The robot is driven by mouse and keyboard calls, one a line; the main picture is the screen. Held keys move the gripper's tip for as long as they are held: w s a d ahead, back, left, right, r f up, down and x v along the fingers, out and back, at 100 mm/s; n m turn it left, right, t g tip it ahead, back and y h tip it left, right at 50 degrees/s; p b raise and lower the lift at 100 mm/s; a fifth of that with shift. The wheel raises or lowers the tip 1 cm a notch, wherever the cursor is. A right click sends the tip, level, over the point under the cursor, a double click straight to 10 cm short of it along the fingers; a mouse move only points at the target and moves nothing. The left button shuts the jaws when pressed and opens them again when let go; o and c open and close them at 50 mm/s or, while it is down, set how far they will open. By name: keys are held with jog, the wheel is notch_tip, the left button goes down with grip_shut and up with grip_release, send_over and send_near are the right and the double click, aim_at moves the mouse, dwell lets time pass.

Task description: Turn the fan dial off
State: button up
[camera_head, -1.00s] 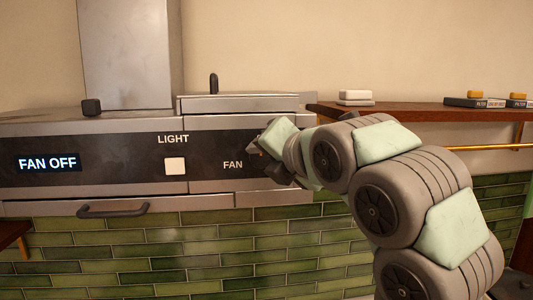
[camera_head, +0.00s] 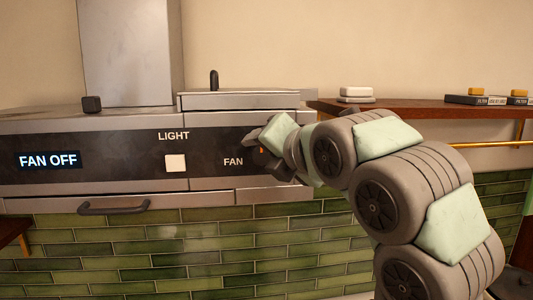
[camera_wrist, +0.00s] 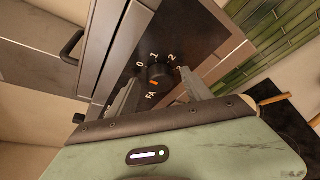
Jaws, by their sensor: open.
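The fan dial (camera_wrist: 159,75) is a round black knob with an orange mark, ringed by the numbers 0, 1, 2 and others partly hidden. In the wrist view its orange mark faces the lettering starting "FA". My gripper (camera_wrist: 161,80) is open, with one finger on each side of the dial; I cannot tell whether either finger touches it. In the head view my gripper (camera_head: 266,153) is at the hood panel, right of the word FAN, and mostly hides the dial. The display (camera_head: 48,160) reads FAN OFF.
A white light button (camera_head: 175,163) is left of the dial. A dark handle (camera_head: 113,207) hangs under the hood (camera_head: 110,187). A wooden shelf (camera_head: 420,112) with white blocks (camera_head: 356,94) and boxes (camera_head: 475,99) stands at right, above a brass rail (camera_head: 485,145).

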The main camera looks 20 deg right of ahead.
jog(key=b+v, duration=0.2)
jog(key=v, duration=0.8)
jog(key=shift+s, duration=0.4)
jog(key=shift+r, duration=0.1)
jog(key=shift+s, duration=0.1)
